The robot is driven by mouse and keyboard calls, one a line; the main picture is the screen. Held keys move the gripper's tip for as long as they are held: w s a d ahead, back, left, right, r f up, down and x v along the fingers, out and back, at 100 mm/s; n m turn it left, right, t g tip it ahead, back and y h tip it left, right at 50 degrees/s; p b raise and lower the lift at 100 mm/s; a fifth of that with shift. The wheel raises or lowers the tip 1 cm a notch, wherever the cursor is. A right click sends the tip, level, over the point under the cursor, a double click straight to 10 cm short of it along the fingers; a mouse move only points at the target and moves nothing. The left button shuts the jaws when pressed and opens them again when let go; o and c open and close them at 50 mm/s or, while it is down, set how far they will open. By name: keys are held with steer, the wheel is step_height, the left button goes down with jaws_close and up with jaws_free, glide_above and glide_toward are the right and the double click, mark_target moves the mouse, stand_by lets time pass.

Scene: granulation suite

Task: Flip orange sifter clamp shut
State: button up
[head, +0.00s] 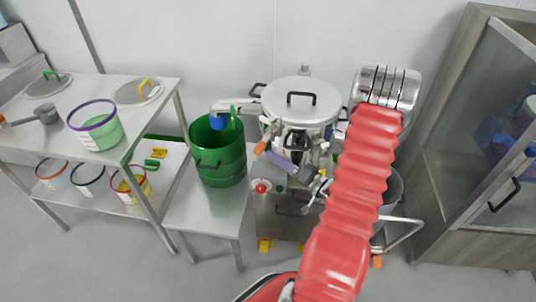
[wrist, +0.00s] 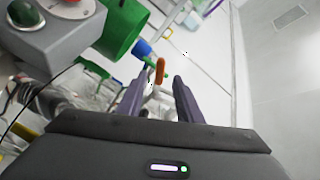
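The orange sifter clamp (head: 260,147) shows as a small handle at the left front of the steel sifter (head: 297,102), below its lid. In the wrist view the orange clamp (wrist: 160,70) stands roughly upright in the picture, centred at the fingertips. My gripper (wrist: 159,80) has two purple fingers spread apart, with the clamp in line with the gap between them. I cannot tell whether either finger touches it. In the head view my gripper (head: 269,154) is just right of the clamp, partly hidden by its own body. The clamp's base is hidden.
A green bin (head: 218,160) stands on a steel table left of the sifter and also shows in the wrist view (wrist: 122,28). A control box with a red button (head: 261,187) is below the gripper. A shelf rack (head: 150,120) is left; a glass-front cabinet (head: 440,150) is right.

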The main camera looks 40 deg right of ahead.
steer(key=shift+s+d, duration=0.2)
steer(key=shift+s, duration=1.15)
